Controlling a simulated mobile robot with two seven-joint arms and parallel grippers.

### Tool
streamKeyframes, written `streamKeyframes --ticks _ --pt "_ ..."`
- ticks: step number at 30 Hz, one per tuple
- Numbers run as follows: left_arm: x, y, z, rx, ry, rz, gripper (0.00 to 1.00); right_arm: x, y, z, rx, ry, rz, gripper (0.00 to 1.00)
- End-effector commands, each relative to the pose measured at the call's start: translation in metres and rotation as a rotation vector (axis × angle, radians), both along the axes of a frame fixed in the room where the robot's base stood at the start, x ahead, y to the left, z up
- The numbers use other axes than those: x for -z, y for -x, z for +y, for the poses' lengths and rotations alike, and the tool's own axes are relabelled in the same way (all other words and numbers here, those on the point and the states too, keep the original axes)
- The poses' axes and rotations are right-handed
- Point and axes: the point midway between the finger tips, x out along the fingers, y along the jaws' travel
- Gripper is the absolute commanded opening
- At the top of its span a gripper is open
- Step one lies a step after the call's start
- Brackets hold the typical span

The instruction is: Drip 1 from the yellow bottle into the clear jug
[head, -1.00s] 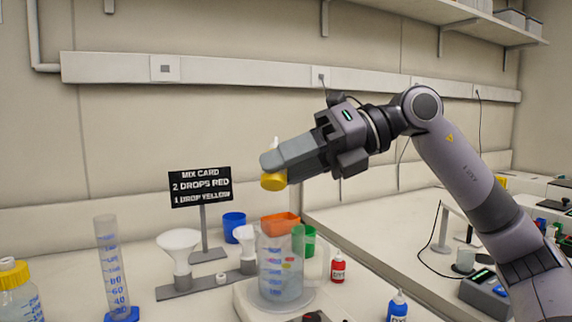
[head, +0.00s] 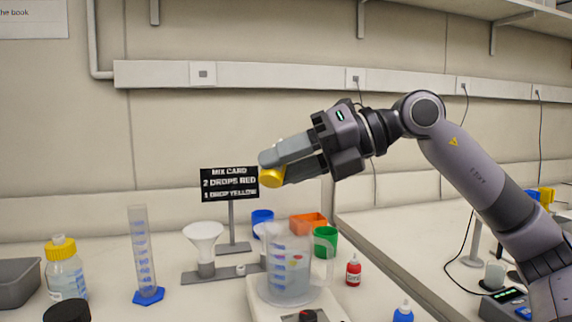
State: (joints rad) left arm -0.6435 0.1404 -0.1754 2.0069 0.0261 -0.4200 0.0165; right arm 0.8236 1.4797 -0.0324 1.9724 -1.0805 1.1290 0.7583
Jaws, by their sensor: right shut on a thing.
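My right gripper (head: 276,165) comes in from the right and is shut on the yellow bottle (head: 271,178). It holds the bottle in the air, above the clear jug. The bottle's yellow lower part shows below the fingers; the fingers hide the rest, and its nozzle cannot be made out. The clear jug (head: 284,282) stands upright on a pale base, with blue markings and a few coloured spots showing on or through it. The bottle is well apart from the jug's rim. My left gripper is not in view.
A mix card sign (head: 229,182) stands behind a white funnel stand (head: 204,234). A measuring cylinder (head: 142,250) and a yellow-capped bottle (head: 65,275) stand left. A red bottle (head: 353,270) and a blue bottle (head: 403,311) stand right of the jug. Coloured cups are behind it.

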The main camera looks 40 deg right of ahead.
Motion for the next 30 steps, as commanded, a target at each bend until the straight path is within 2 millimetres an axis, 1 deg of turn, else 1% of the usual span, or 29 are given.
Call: streamKeyframes --ticks 2,10,13,17,19,25,27,30 --pt "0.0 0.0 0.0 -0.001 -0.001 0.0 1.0 0.001 -0.001 -0.001 0.004 0.013 -0.008 0.1" --pt "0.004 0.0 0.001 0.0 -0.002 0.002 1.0 0.009 -0.005 -0.007 0.005 0.201 -0.121 0.1" --pt "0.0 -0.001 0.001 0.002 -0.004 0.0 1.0 0.008 -0.006 -0.007 0.004 0.21 -0.123 0.1" --pt "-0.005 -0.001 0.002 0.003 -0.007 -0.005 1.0 0.006 -0.008 -0.006 0.005 0.174 -0.101 0.1" --pt "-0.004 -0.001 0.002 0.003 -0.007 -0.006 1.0 0.008 -0.008 -0.007 0.005 0.201 -0.119 0.1" --pt "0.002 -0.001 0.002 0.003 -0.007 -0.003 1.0 0.014 -0.012 -0.013 0.004 0.352 -0.214 0.1" --pt "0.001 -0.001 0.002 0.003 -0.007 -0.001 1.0 0.014 -0.013 -0.014 0.003 0.373 -0.225 0.1" --pt "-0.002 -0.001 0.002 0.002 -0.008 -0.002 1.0 0.013 -0.013 -0.013 0.003 0.358 -0.214 0.1"
